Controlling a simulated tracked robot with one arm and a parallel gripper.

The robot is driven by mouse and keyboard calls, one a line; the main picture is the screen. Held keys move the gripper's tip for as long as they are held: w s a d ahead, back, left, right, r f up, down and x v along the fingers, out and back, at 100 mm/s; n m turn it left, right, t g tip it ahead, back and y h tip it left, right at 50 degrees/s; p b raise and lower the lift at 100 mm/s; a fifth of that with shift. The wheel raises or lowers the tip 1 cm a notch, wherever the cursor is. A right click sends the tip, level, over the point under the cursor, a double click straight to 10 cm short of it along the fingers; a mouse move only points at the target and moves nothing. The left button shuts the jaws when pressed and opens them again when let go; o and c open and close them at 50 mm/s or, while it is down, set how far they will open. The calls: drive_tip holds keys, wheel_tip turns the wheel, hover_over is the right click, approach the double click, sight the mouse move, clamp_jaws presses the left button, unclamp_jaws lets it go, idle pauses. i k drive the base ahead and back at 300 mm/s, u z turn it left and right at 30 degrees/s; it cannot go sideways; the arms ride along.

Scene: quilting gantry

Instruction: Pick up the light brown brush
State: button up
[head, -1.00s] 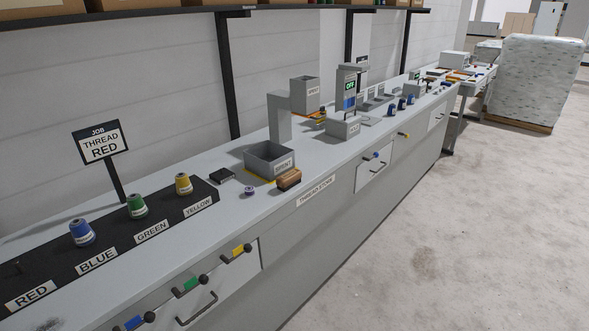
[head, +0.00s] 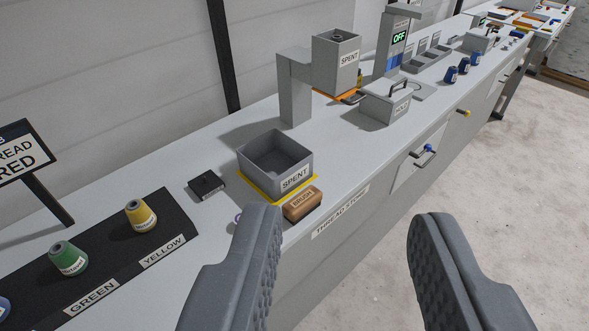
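The light brown brush (head: 302,202), labelled BRUSH, lies on the grey counter near its front edge, just in front of the grey SPENT bin. Its top is light brown and its underside is dark. My gripper (head: 345,230) is open and empty, its two dark grey fingers wide apart in the lower part of the view. The brush shows just beyond the tip of the left finger, with no visible contact. A purple item (head: 238,217) is partly hidden behind that left finger.
The open SPENT bin (head: 260,160) stands behind the brush on a yellow-edged mark. A small black block (head: 206,185) lies to its left. Yellow (head: 140,215) and green (head: 68,258) thread cones stand on a black strip at left. A lidded grey box (head: 385,105) stands farther right.

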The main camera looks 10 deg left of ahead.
sight(307, 201)
drive_tip(key=u, duration=0.05)
drive_tip(key=i, duration=1.2)
drive_tip(key=u, duration=0.1)
